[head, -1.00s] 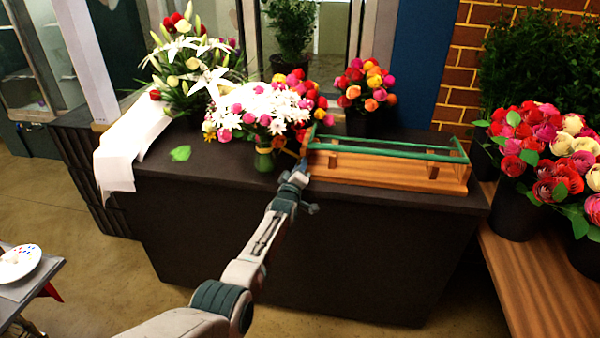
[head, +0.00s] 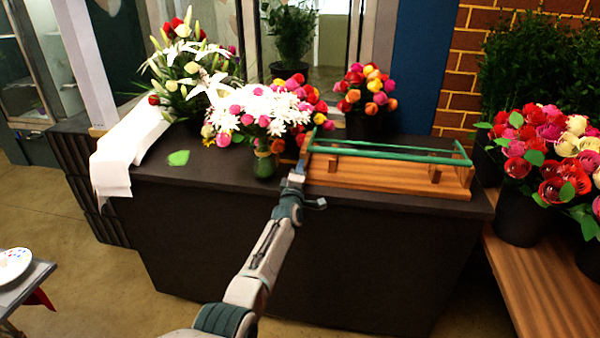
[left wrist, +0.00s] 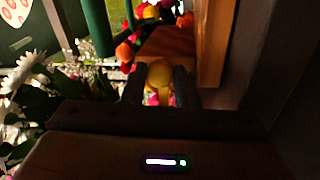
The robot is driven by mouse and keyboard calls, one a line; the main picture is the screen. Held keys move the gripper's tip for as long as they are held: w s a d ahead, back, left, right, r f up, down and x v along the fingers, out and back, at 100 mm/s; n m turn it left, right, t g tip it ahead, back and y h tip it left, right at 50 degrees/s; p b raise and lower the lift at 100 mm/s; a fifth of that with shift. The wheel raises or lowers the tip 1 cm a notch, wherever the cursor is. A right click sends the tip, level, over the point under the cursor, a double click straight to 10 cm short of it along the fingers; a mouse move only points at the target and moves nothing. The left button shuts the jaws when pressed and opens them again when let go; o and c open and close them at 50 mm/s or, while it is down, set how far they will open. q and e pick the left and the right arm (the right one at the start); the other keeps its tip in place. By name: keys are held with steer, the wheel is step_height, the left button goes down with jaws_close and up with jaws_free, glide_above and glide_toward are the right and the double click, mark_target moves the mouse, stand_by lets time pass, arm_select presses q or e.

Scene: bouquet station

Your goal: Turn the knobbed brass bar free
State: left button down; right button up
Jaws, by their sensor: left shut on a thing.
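A wooden box (head: 400,178) with a green rail along its top stands on the dark counter. My left gripper (head: 298,168) is at the box's left end, in front of the flower vase. In the left wrist view a rounded brass-yellow knob (left wrist: 159,74) sits between the two dark fingers of my left gripper (left wrist: 159,88), which are shut on it. The rest of the brass bar is hidden or too dark to make out. My right gripper is not in view.
A green glass vase (head: 264,163) of white daisies and pink flowers stands close left of my gripper. A bucket of roses (head: 366,122) stands behind the box.

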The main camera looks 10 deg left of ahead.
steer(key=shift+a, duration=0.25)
arm_select(q)
steer(key=c, duration=1.2)
jaws_free()
steer(key=shift+o, duration=0.2)
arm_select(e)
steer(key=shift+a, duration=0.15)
arm_select(q)
steer(key=shift+s+f, duration=0.1)
steer(key=shift+s, duration=0.35)
steer(key=s+f+p, duration=0.1)
steer(key=s, duration=0.8)
steer(key=shift+s+f+p, duration=0.3)
steer(key=shift+s+p, duration=0.1)
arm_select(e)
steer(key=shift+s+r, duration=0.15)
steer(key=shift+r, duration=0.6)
